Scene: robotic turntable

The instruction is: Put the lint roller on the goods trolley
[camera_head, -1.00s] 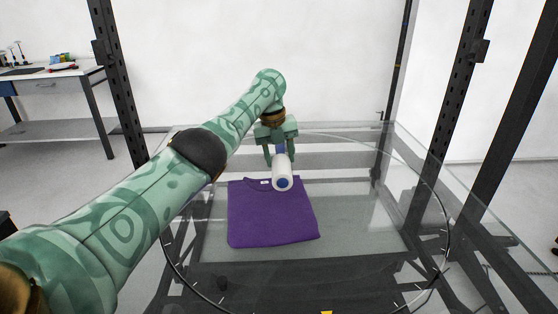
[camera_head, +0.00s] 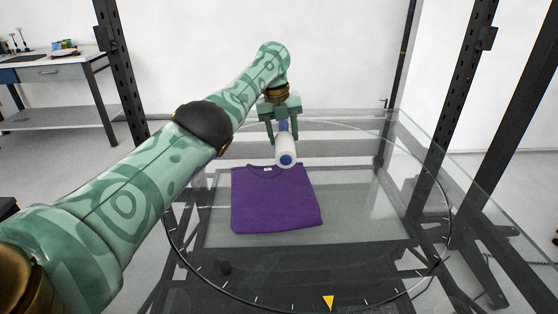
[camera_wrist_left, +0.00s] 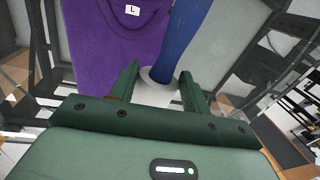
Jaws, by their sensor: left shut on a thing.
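The lint roller has a white roll (camera_head: 286,151) and a blue handle. My left gripper (camera_head: 283,136) is shut on the lint roller and holds it above the far edge of the folded purple shirt. In the left wrist view, the blue handle (camera_wrist_left: 187,40) and part of the white roll (camera_wrist_left: 155,88) show at the green fingers (camera_wrist_left: 158,82). My right gripper is in neither view. I see no goods trolley that I can make out.
A folded purple shirt (camera_head: 276,200) lies on the glass turntable (camera_head: 360,255), which has a dark ring and a yellow marker (camera_head: 328,302). Dark uprights (camera_head: 122,90) stand on both sides. A workbench (camera_head: 50,75) is at the far left.

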